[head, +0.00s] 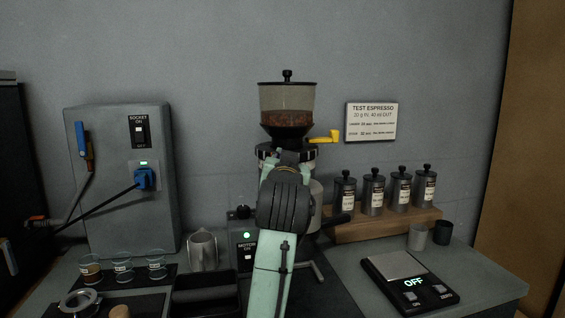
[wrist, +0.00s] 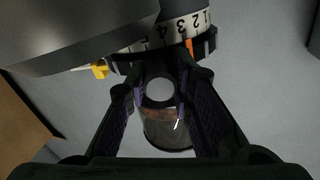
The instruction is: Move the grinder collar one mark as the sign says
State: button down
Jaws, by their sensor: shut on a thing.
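The grinder has a clear hopper (head: 287,103) of brown beans above a dark collar (head: 264,153). The exact finger contact is hidden. The white sign (head: 371,122) reads "TEST ESPRESSO, 20 g IN, 40 ml OUT"; its smaller lines are too small to read.
A yellow lever (head: 326,138) sticks out right of the collar. Several canisters (head: 373,193) stand on a wooden shelf at right. A scale (head: 410,282) reads OFF. A metal jug (head: 202,250) and glass cups (head: 122,269) stand left. A socket box (head: 122,177) is behind them.

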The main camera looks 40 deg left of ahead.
jog(key=c, duration=1.4)
grip_release()
jog(key=shift+o, duration=0.2)
jog(key=v, duration=1.2)
